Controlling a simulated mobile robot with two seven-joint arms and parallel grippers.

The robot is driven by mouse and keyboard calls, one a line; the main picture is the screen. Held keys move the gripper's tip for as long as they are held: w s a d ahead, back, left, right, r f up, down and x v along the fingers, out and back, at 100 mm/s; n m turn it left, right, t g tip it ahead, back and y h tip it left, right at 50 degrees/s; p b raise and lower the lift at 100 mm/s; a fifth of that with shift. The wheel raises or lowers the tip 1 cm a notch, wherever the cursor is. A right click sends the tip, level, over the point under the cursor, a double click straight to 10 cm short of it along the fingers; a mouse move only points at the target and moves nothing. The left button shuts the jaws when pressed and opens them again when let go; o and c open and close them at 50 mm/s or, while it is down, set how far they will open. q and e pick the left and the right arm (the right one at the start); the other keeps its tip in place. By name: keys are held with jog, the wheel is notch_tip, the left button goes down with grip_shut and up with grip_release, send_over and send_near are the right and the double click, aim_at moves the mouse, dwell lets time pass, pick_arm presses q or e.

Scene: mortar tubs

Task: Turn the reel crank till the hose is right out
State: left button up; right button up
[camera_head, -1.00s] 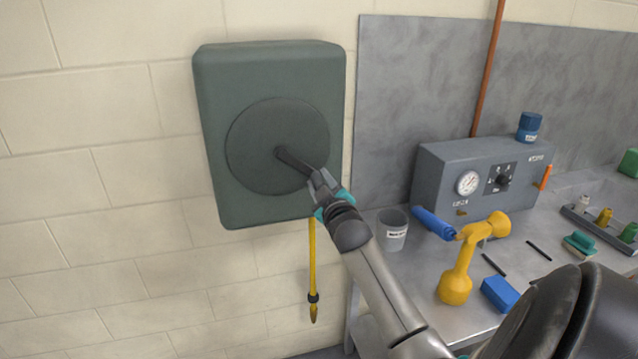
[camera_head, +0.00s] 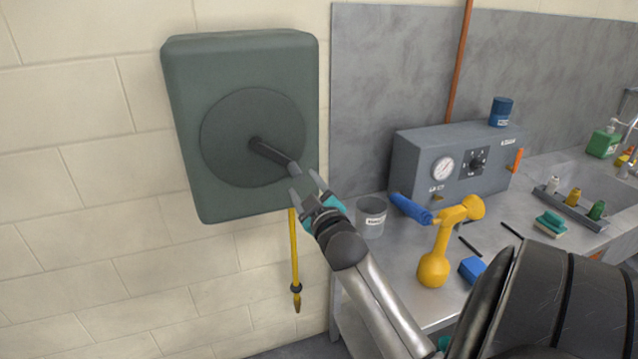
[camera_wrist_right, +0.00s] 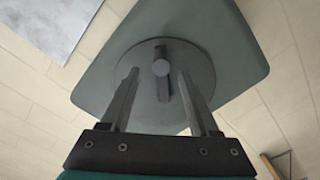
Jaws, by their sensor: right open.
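The hose reel (camera_head: 185,120) is a dark green box on the wall with a round disc (camera_head: 235,115) on its front. Its dark crank (camera_head: 275,155) points down and right from the hub. The yellow hose (camera_head: 294,245) hangs below the box, with a dark collar and brass-coloured tip at its end. My right gripper (camera_head: 304,184) is open and empty, just off the crank's outer end. My left gripper is out of view.
A steel bench (camera_head: 395,270) stands to the right with a grey cup (camera_head: 371,220), a blue roll (camera_head: 410,208), a yellow bottle (camera_head: 433,268) and a grey gauge box (camera_head: 415,160). The wall left of the reel is bare.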

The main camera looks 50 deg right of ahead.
jog(key=v, duration=0.8)
jog(key=shift+s+a, duration=0.15)
jog(key=shift+s, duration=0.15)
jog(key=a+f+g+y+b, duration=0.2)
jog(key=a+f, duration=0.1)
jog(key=f, duration=0.9)
jog(key=a+f+g+y+b, duration=0.1)
jog(key=a+f+g+y, duration=0.1)
jog(key=f, duration=1)
jog(key=s+a+f+g+y+b, duration=0.1)
jog(key=s+a+f+g+b, duration=0.2)
jog(key=f, duration=0.6)
jog(key=s+a+f+y, duration=0.1)
jog(key=s+a+f, duration=0.3)
jog(key=f, duration=0.6)
jog(key=s+a+f+g+y+b, duration=0.1)
jog(key=s+a+f+g, duration=0.3)
jog(key=s+f, duration=0.7)
jog(key=s+a+f+g+y+b, duration=0.1)
jog(key=s+a+f+g+b, duration=0.2)
jog(key=s+a+f, duration=0.4)
jog(key=s+f+b, duration=0.1)
jog(key=s+f, duration=0.3)
jog(key=s, duration=0.4)
jog(key=shift+s+a+g+y, duration=0.3)
jog(key=shift+g+y, duration=0.1)
